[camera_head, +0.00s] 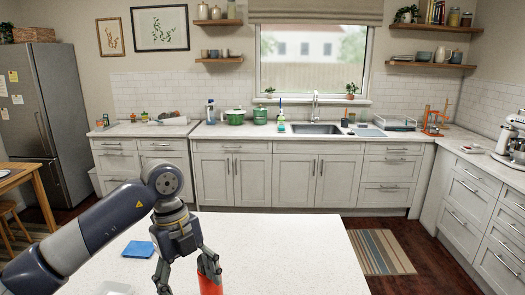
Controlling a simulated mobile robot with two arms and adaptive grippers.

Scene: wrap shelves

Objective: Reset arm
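My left arm comes in from the left, and its gripper (185,276) points down over the white island top (285,250). Its two fingers are spread apart, with nothing seen held between them. A red-orange object (210,286) shows at the bottom edge, by the right-hand finger; I cannot tell whether they touch. The finger covers part of it and its lower part is cut off. My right gripper is not in view.
A blue flat item (138,249) lies on the island left of the gripper. A pale object (115,288) is partly visible at the bottom edge. The island's right side is clear. Cabinets with a sink (316,129) stand across the floor.

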